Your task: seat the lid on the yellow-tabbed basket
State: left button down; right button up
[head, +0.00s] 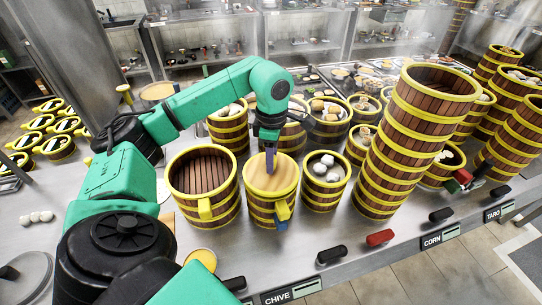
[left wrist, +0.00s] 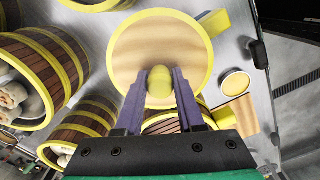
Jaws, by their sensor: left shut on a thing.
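My left gripper (head: 269,160) is shut on the round knob (left wrist: 160,85) of a tan lid with a yellow rim (head: 262,182). In the left wrist view the lid (left wrist: 135,55) fills the upper middle, with a yellow tab at its edge. In the head view the lid is over the middle basket (head: 262,211), which shows a blue tab (head: 282,224) under the lid's yellow tab. I cannot tell whether the lid touches that basket. The yellow-tabbed basket (head: 188,205) stands open just left, and looks empty. My right gripper is not in view.
An open basket with white buns (head: 320,194) stands close on the right. A tall basket stack (head: 402,160) rises beyond it. More filled baskets (head: 229,133) are behind. A small yellow-rimmed cup (head: 203,259) is near the front edge.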

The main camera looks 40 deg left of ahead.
pick_arm(q)
jog(key=shift+f+b, duration=0.4)
jog(key=shift+f, duration=0.2)
dwell(0.3)
jog(key=shift+c, duration=2.2)
grip_release()
jog(key=shift+r, duration=0.15)
